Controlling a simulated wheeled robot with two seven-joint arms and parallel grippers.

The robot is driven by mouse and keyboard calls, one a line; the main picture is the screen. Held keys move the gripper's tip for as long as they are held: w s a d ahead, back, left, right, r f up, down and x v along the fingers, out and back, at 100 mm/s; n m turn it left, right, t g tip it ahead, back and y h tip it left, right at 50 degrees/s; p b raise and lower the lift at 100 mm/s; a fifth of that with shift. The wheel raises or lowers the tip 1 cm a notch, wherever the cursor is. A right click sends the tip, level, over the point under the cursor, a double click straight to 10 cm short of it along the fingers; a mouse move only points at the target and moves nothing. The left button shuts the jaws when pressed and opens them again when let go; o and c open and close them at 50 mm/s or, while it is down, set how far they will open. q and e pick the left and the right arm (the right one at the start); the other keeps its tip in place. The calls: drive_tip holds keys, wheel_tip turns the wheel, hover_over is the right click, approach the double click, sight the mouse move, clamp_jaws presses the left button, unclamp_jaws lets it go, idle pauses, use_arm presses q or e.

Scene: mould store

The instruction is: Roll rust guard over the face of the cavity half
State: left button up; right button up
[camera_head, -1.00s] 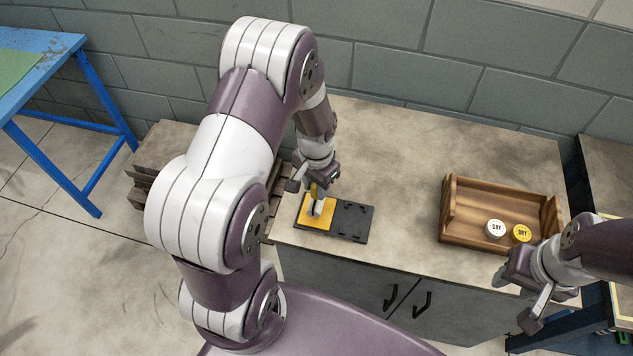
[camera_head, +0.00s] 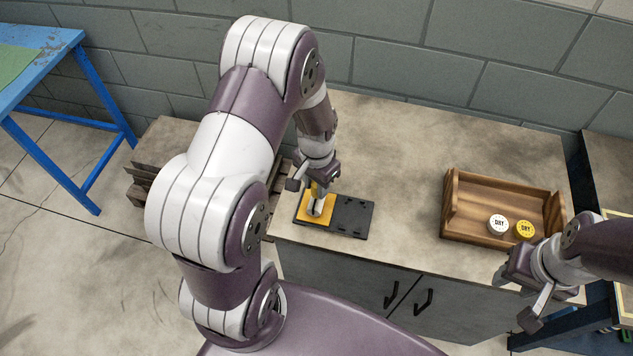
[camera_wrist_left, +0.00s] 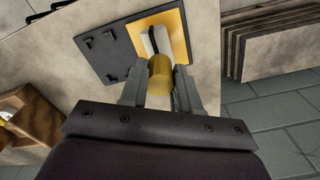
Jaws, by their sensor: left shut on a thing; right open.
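My left gripper (camera_head: 312,187) is shut on the yellow handle (camera_wrist_left: 162,76) of a tool with a pale, whitish head (camera_head: 321,206). The head is over an orange-yellow square (camera_head: 305,215) and appears to touch it, though exact contact is hard to tell. The square covers the left part of a flat dark plate (camera_head: 352,218) on the cabinet top. In the left wrist view the pale head has a dark slot or bar (camera_wrist_left: 153,40). I cannot tell which of these pieces is the cavity half. My right gripper (camera_head: 520,296) is open and empty, in front of the cabinet's right end.
A wooden tray (camera_head: 462,225) on the right of the cabinet top (camera_head: 400,160) holds a white disc (camera_head: 498,224) and a yellow disc (camera_head: 525,229), both marked DRY. A blue table (camera_head: 62,40) stands far left. The cabinet top is clear between plate and tray.

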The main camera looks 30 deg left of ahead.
use_arm(q)
drive_tip(key=shift+f, duration=0.4)
drive_tip(key=shift+f, duration=0.1)
idle(1.2)
wheel_tip(320, 180, up, 7)
drive_tip(key=p, duration=0.6)
idle(0.6)
